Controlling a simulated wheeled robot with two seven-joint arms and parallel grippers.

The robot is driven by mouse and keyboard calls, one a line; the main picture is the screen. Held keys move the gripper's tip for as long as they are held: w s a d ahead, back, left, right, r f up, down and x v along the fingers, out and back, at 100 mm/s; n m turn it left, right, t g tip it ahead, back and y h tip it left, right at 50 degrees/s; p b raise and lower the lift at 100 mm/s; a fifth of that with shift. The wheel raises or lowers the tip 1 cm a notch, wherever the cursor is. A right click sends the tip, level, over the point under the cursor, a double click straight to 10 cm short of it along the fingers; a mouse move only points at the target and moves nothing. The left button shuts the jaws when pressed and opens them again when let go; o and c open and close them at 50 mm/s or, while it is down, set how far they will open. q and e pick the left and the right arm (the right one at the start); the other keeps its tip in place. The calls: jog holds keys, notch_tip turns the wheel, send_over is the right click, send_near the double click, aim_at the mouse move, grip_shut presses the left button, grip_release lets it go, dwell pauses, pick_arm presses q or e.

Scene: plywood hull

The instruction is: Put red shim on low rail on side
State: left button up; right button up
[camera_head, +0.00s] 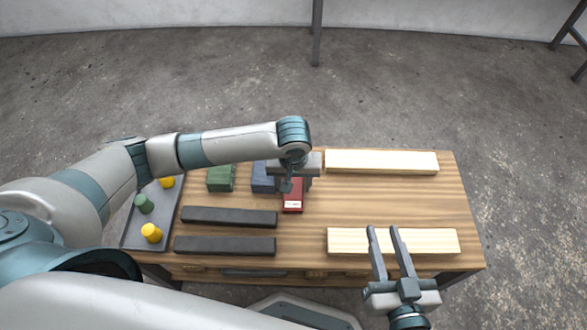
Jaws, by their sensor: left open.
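The red shim (293,204) with a white label lies on the wooden table near its middle. My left gripper (289,186) points down over the far end of the shim with its jaws open and hides part of it. Two dark bars (228,216) (224,245) lie at the left, and two pale wooden bars (381,161) (345,239) lie at the right; I cannot tell which is the low rail. My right gripper (383,229) is open and empty over the near pale bar.
A green block (221,178) and a blue block (263,177) stand left of the shim. A grey tray (134,228) at the left holds yellow and green cylinders. The table top (390,200) between the pale bars is clear.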

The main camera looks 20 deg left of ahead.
aim_at(294, 192)
pick_arm(q)
jog(key=shift+r, duration=0.4)
notch_tip(294, 192, up, 11)
jog(key=s+p, duration=0.1)
jog(key=p, duration=0.2)
jog(key=shift+s+d+p, duration=0.15)
jog(key=shift+d+p, duration=0.05)
jog(key=shift+p, duration=0.15)
pick_arm(e)
jog(key=s+d+f+g+h, duration=0.2)
jog(key=s+d+f+g, duration=0.2)
jog(key=f, duration=0.5)
jog(key=shift+s+g, duration=1.05)
jog(key=shift+g, duration=0.55)
jog(key=shift+d+f, duration=0.1)
